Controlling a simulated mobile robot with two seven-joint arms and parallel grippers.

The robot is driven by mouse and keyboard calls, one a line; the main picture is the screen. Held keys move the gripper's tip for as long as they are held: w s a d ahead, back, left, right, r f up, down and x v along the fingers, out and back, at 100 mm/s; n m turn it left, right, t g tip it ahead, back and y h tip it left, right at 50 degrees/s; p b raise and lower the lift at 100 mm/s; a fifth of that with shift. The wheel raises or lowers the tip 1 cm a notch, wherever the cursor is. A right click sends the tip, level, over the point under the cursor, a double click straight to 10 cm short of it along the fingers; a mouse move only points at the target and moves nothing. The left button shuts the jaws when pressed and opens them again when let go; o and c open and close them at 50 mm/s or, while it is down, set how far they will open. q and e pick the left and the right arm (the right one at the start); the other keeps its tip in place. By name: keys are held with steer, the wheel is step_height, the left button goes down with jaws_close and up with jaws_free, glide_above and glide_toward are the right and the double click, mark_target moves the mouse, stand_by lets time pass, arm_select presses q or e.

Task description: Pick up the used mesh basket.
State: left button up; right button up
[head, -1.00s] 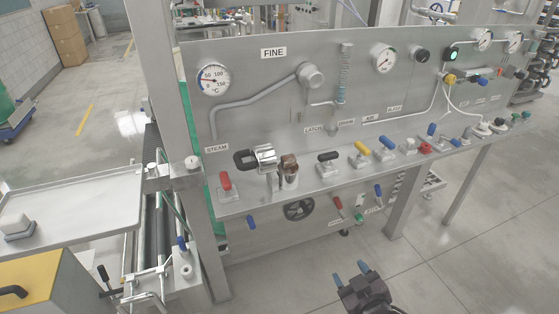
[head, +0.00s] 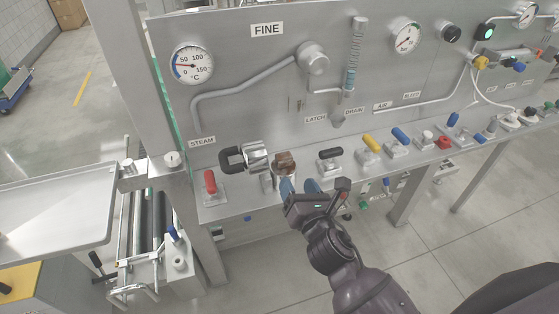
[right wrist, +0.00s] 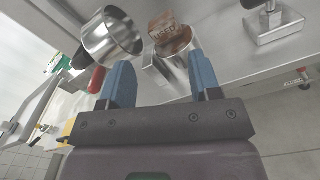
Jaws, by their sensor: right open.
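The used mesh basket (head: 284,158) is a small brown piece sitting in the top of a short metal holder (head: 284,180) on the panel's shelf. In the right wrist view the basket (right wrist: 168,34) shows a label reading "USED", and its lower part is hidden in the holder. My right gripper (head: 299,186) is open, its blue fingers just in front of and below the basket. In the right wrist view the gripper (right wrist: 163,77) has nothing between its fingers, and the basket is beyond the fingertips. My left gripper is not in view.
A shiny metal cup with a black handle (head: 256,157) is close left of the basket. A red-handled valve (head: 210,183) is further left, and a black-handled valve (head: 330,160) is to the right. The panel (head: 235,55) with gauges and pipe rises behind.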

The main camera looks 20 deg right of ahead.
mark_target(286, 159)
steer(key=shift+w+a+r+n, duration=0.1)
steer(key=shift+w+n, duration=0.6)
steer(key=shift+w, duration=1.1)
steer(key=shift+w+d+n, duration=0.1)
steer(key=shift+w+n, duration=0.6)
steer(key=shift+w, duration=1.1)
steer(key=shift+w+a+r+n, duration=0.1)
steer(key=shift+w+n, duration=0.6)
steer(key=shift+w, duration=1.1)
steer(key=c, duration=0.7)
